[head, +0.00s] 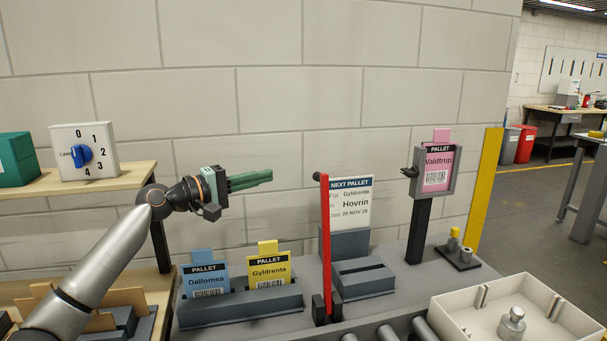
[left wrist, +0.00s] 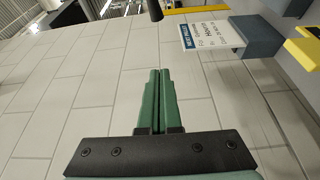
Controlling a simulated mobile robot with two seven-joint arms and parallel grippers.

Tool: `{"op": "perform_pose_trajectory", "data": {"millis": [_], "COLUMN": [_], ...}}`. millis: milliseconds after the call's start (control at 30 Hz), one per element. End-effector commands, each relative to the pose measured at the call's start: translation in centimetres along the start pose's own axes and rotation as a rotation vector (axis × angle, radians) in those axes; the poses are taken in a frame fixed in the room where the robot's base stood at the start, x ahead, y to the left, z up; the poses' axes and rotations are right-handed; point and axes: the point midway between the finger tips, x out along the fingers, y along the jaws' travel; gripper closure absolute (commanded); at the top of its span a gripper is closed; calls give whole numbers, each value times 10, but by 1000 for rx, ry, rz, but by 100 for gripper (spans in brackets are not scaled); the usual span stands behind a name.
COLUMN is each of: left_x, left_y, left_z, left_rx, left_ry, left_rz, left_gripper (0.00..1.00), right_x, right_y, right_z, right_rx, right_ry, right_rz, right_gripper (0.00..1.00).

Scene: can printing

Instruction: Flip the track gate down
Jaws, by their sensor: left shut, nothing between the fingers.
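The track gate is a red bar (head: 325,240) that stands upright at the front of the grey bench, in dark brackets at its foot. A black knob (head: 317,176) sits at its top. A dark round-ended piece at the top of the left wrist view (left wrist: 155,10) looks like this knob. My left gripper (head: 271,176) has green fingers, shut and empty. In the head view it points right, left of the gate's top and apart from it. The shut fingers also show in the left wrist view (left wrist: 158,72). My right gripper is not in view.
A "NEXT PALLET" sign (head: 351,205) stands behind the gate. Blue (head: 207,278) and yellow (head: 269,270) pallet cards stand in a grey rack below my gripper. A pink card (head: 437,168) is in a post holder. A cream tray (head: 460,305) lies front right.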

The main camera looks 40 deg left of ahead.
Motion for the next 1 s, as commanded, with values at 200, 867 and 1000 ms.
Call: {"op": "perform_pose_trajectory", "data": {"millis": [200, 867, 1000], "left_x": [2, 77, 94], "left_y": [1, 3, 3], "left_z": [0, 0, 0], "left_rx": [0, -1, -3], "left_ry": [1, -1, 1], "left_rz": [1, 2, 3], "left_gripper": [100, 100, 100], "right_x": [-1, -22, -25], "right_y": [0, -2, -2], "right_z": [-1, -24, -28], "right_rx": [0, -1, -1], "right_ry": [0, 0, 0], "right_rz": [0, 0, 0], "right_gripper": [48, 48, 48]}}
